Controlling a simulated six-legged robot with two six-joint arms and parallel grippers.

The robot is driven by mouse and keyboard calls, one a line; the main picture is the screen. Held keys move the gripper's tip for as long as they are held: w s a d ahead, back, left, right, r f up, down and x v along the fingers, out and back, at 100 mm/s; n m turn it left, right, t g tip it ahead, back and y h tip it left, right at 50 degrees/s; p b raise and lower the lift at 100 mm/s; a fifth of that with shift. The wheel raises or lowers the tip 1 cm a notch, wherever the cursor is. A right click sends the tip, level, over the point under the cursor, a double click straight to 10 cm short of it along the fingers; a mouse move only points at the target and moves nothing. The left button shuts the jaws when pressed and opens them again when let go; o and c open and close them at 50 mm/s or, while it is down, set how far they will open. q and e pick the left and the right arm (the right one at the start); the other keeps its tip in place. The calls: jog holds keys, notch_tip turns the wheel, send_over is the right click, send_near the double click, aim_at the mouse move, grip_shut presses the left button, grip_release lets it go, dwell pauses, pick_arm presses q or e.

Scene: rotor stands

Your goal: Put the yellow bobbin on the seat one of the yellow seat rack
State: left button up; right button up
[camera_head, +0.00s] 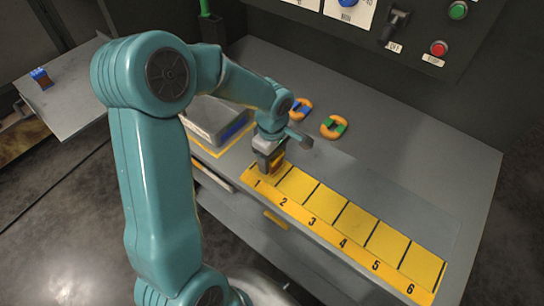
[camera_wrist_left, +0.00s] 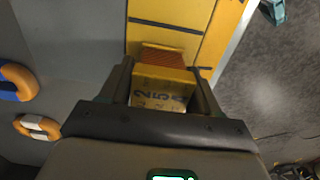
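The yellow seat rack (camera_head: 359,222) is a long yellow strip with black dividing lines and numbers; 2 to 6 are readable. In the left wrist view, the left gripper's fingers (camera_wrist_left: 166,92) lie along both sides of the yellow bobbin (camera_wrist_left: 160,88), a blocky yellow piece with dark printed marks and a ribbed orange-brown part. Only a bit of the bobbin shows in the head view (camera_head: 279,160). Whether it touches the seat is hidden. My right gripper is not in view.
Two orange rings, one with blue (camera_head: 301,108) and one with green (camera_head: 334,127), lie on the grey bench behind the rack. A grey box (camera_head: 215,118) stands left of the gripper. A control panel with buttons (camera_head: 438,48) rises at the back.

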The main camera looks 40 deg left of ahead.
pick_arm(q)
jog(key=shift+o, duration=1.4)
jog(key=shift+r, duration=0.1)
notch_tip(320, 180, up, 11)
jog(key=shift+w+r+p, duration=0.1)
jog(key=shift+r+p, duration=0.05)
jog(key=shift+p, duration=0.15)
jog(key=shift+r, duration=0.45)
